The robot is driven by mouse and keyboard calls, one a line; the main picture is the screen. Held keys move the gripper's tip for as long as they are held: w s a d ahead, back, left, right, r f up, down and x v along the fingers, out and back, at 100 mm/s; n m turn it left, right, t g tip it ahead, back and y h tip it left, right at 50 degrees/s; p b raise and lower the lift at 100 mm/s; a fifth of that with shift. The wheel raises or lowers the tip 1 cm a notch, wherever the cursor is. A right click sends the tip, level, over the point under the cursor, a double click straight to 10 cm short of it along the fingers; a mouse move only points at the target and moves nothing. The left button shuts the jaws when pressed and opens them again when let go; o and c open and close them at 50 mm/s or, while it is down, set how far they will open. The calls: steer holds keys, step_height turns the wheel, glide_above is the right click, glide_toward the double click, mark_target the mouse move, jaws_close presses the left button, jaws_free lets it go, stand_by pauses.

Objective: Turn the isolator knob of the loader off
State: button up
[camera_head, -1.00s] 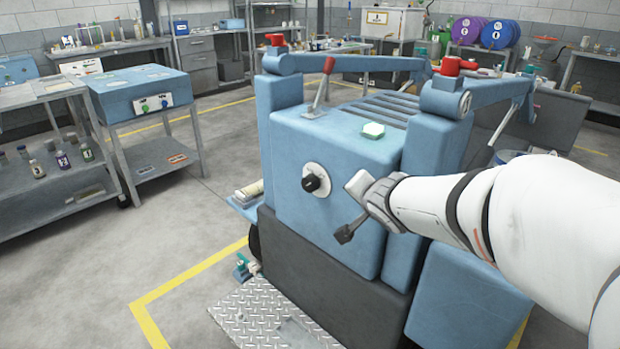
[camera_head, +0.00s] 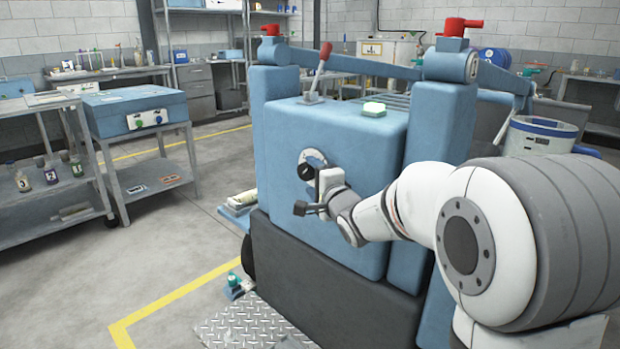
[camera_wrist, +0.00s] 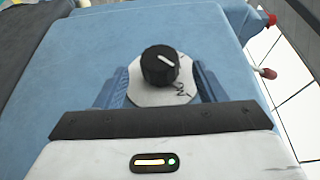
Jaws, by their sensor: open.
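The isolator knob (camera_head: 306,172) is a black round knob on a pale round plate, set in the blue front of the loader (camera_head: 350,141). In the wrist view the knob (camera_wrist: 160,66) carries a white pointer line, and the plate (camera_wrist: 150,94) shows partly hidden markings at its lower right. My gripper (camera_head: 312,190) is close in front of the loader's face, just right of and below the knob. In the wrist view my gripper (camera_wrist: 161,88) is open, with one blue finger on each side of the plate. The knob is not gripped; contact cannot be told.
A red-tipped lever (camera_head: 322,57) and a green-and-white block (camera_head: 374,109) are on top of the loader. Red valves (camera_head: 459,26) top its posts. A diamond-plate step (camera_head: 245,322) lies below. Open floor is at left, beside a blue cabinet (camera_head: 138,110).

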mark_target(311, 175)
steer(key=shift+b+x, duration=0.5)
steer(key=shift+x, duration=1.75)
steer(key=shift+c, duration=0.2)
